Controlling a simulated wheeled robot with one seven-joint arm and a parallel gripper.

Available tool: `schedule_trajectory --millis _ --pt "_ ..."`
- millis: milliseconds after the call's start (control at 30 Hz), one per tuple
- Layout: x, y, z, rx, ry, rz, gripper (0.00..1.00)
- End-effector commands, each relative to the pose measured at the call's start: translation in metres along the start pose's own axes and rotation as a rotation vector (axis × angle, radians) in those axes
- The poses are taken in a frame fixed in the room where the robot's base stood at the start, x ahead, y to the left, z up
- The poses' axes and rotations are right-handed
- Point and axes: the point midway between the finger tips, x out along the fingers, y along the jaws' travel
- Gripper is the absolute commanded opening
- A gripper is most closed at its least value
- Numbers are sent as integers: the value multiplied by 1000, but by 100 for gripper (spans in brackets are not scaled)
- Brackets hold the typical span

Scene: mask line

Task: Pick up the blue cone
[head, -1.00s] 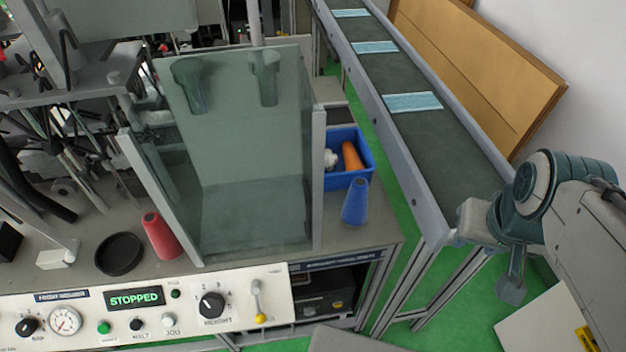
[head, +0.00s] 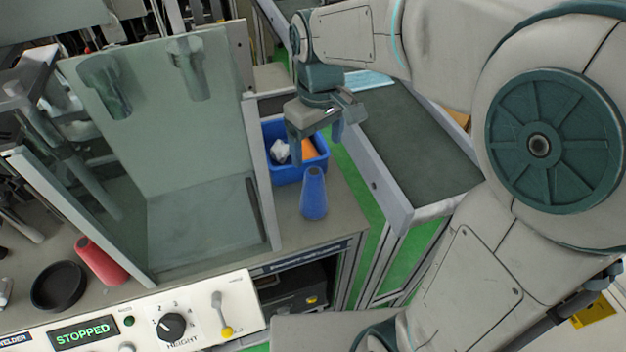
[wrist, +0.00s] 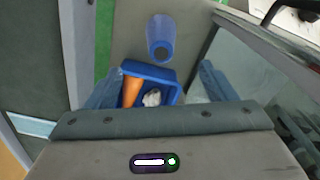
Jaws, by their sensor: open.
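The blue cone (head: 313,195) stands upright on the grey bench top, just in front of the blue bin (head: 268,150) and near the bench's right edge. In the wrist view the cone (wrist: 160,32) shows at the top centre, with its dark open tip towards the bin (wrist: 174,94). My gripper (head: 316,142) is open and empty. It hangs above the bin, behind and higher than the cone, apart from it. In the wrist view its two fingers (wrist: 160,88) stand wide apart on either side of the bin.
The bin holds an orange cone (wrist: 131,88) and a crumpled white item (wrist: 151,97). A clear guard panel (head: 195,150) stands left of the blue cone. The conveyor (head: 420,140) runs to the right.

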Motion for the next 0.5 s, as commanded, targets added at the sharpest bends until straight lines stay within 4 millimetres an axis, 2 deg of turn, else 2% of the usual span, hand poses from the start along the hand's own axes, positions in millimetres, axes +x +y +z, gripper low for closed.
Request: schedule_trajectory --millis 167,500 --pt "13 -4 -12 -47 -24 -4 78" --pt "75 -4 -10 -45 -26 -5 78"
